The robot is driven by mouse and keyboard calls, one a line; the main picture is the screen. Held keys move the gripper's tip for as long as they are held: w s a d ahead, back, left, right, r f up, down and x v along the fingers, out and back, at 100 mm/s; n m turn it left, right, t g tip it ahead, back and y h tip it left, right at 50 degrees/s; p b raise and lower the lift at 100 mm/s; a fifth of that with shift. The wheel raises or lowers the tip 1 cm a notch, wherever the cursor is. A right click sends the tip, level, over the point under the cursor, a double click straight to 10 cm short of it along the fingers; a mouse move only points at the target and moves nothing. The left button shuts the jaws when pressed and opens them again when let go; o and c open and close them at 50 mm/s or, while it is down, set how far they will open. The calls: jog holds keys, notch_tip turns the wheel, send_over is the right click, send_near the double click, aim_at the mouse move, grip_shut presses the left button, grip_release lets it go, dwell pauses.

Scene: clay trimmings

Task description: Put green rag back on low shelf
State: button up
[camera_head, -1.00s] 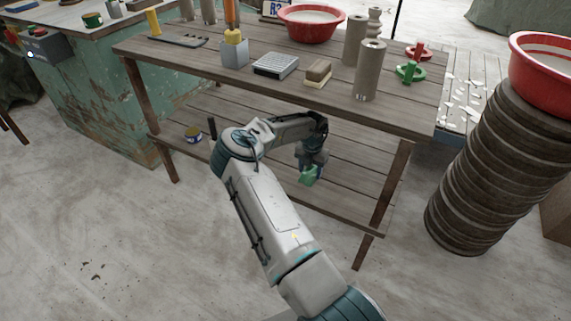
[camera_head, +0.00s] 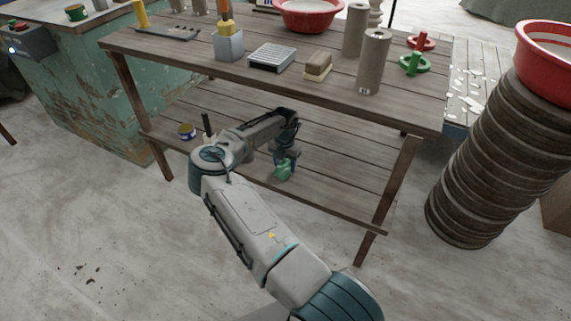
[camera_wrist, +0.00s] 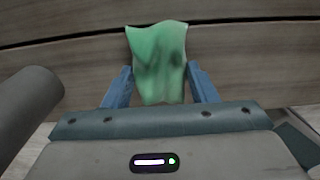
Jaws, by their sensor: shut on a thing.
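The green rag (camera_head: 283,170) is held in my gripper (camera_head: 285,162) over the front part of the low shelf (camera_head: 335,178), under the wooden table's top. In the wrist view the rag (camera_wrist: 160,62) is bunched between the two blue fingers of my gripper (camera_wrist: 160,88), with shelf planks (camera_wrist: 240,42) behind it. The fingers are shut on the rag. I cannot tell whether the rag touches the planks.
A small blue and yellow tin (camera_head: 187,131) stands on the shelf's left part. The tabletop (camera_head: 210,68) above holds a sponge-like block (camera_head: 318,66), brown cylinders (camera_head: 373,62) and a red basin (camera_head: 307,14). The shelf's right part is clear.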

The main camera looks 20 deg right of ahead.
aim_at(284, 164)
jog(key=o, duration=0.9)
notch_tip(284, 164, up, 8)
jog(key=p, duration=0.2)
jog(key=shift+f+p, duration=0.2)
jog(key=shift+p, duration=0.15)
jog(key=shift+a, duration=0.1)
